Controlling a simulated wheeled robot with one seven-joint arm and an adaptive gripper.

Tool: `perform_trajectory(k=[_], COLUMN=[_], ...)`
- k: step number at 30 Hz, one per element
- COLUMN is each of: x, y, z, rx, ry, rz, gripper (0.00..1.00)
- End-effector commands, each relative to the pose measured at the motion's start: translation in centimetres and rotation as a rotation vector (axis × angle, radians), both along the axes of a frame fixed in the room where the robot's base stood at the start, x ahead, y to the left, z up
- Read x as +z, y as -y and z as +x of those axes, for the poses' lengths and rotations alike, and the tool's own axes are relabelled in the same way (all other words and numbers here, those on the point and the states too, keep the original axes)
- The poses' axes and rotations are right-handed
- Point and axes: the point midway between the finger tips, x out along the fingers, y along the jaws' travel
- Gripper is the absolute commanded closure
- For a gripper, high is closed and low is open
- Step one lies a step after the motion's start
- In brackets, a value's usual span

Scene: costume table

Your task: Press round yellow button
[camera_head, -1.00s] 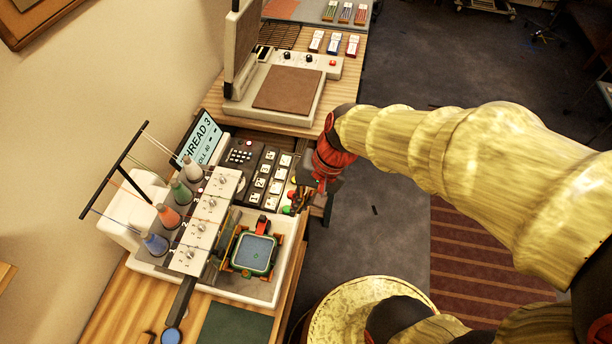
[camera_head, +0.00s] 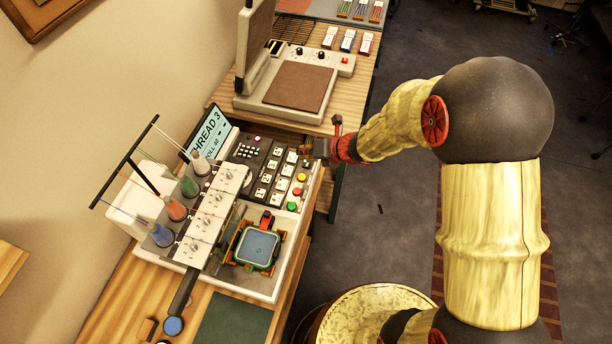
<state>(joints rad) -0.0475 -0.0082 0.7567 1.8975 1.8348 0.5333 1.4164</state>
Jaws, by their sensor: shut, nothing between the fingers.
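The round yellow button (camera_head: 301,177) is on the right side of the embroidery machine's control panel (camera_head: 271,167), in a column with a red button (camera_head: 297,191) and a green button (camera_head: 291,206). My gripper (camera_head: 304,151) reaches in from the right over the panel's far right corner. It is shut and empty. In the picture it lies a little above the yellow button and apart from it; its height over the panel is hard to judge. The yellow button is uncovered.
Thread cones (camera_head: 176,210) and a black thread stand (camera_head: 125,160) are at the left. A tilted screen (camera_head: 209,137) stands behind the panel. A hoop (camera_head: 257,247) lies in front. A heat press (camera_head: 285,85) stands on the table beyond.

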Motion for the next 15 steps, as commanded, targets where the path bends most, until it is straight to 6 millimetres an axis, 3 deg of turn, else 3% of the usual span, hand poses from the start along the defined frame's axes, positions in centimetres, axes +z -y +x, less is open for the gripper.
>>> perform_trajectory(k=[15], x=[-0.07], y=[0.06], z=[-0.06], rx=[-0.044], ry=[-0.034], rz=[0.029], gripper=[1.0])
